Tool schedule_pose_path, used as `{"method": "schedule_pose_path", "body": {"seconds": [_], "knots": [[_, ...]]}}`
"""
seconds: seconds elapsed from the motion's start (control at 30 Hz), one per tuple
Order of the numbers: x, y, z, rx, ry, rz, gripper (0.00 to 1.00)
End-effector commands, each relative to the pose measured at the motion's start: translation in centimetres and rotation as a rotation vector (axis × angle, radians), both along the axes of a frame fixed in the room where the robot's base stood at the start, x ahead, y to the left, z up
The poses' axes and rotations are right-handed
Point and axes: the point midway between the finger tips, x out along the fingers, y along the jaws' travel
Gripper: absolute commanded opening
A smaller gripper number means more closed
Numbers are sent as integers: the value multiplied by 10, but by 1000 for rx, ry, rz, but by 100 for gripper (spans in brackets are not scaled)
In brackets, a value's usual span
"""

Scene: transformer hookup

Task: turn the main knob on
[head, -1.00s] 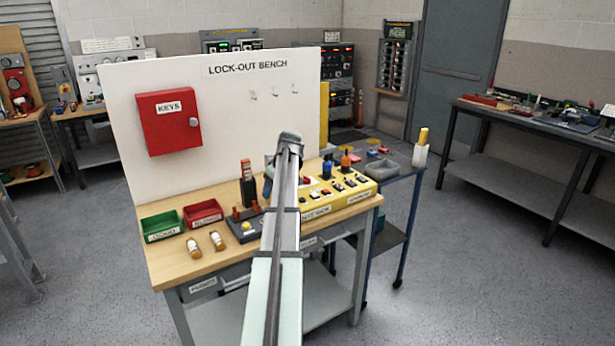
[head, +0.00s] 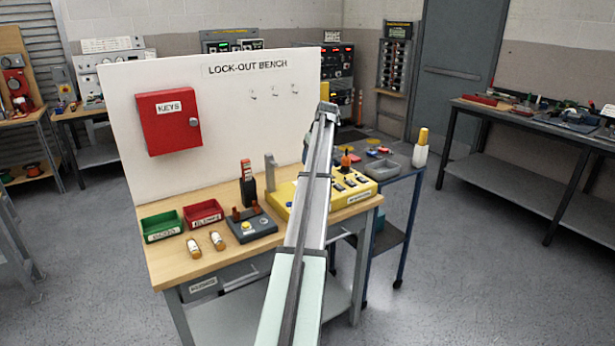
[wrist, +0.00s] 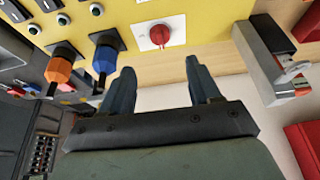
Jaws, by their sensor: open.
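The main knob looks to be the red knob (wrist: 160,35), which sits on a white square plate on the yellow panel (wrist: 120,14) in the wrist view. My gripper (wrist: 159,72) is open and empty, with its two dark fingers apart. In that picture the knob shows just beyond the gap between the fingertips, and I see no contact. In the head view the yellow panel (head: 281,194) lies on the bench, partly covered by my arm. The red knob and my fingers cannot be made out there.
A blue peg-like part (wrist: 104,60) and an orange one (wrist: 62,66) stand up from the panel left of my fingers. A grey upright block with a metal piece (wrist: 270,62) stands to the right. Red bin (head: 204,213) and green bin (head: 161,226) sit at the bench's left.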

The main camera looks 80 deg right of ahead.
Motion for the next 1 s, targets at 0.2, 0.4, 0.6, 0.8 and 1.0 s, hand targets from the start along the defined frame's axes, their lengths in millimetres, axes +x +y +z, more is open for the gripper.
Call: {"method": "schedule_pose_path", "body": {"seconds": [0.2,0.4,0.6,0.8,1.0], "knots": [[11,-11,-37,2,0,2,62],[21,-20,-67,2,0,2,62],[26,-26,-88,0,0,1,62],[29,-28,-97,0,0,1,62],[29,-29,-98,0,0,1,62]]}}
